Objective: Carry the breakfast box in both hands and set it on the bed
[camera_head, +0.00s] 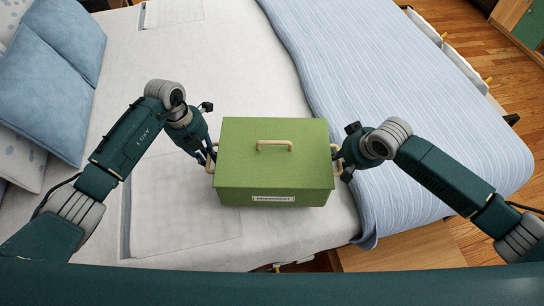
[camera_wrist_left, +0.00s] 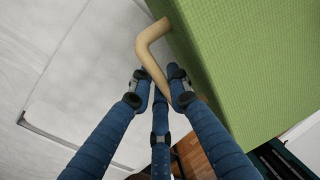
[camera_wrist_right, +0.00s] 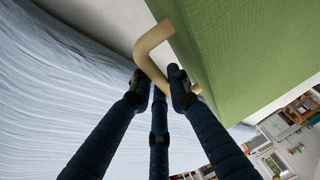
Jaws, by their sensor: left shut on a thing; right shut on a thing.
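The green breakfast box (camera_head: 240,185) has a flat lid with a tan handle on top and a white label on its near side. In the head view it appears upright over the near edge of the bed (camera_head: 190,235); whether it touches the mattress I cannot tell. My left gripper (camera_head: 210,157) is shut on the box's left side handle (camera_wrist_left: 150,50). My right gripper (camera_head: 340,162) is shut on the right side handle (camera_wrist_right: 150,48). The box's green wall also shows in the left wrist view (camera_wrist_left: 245,60) and the right wrist view (camera_wrist_right: 245,50).
A blue striped blanket (camera_head: 345,70) covers the bed's right part. Blue pillows (camera_head: 50,85) lie at the left. The white sheet beyond the box (camera_head: 225,60) is largely clear. Wooden floor (camera_head: 480,50) shows at the right, and a wooden surface (camera_head: 400,248) shows at the near right.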

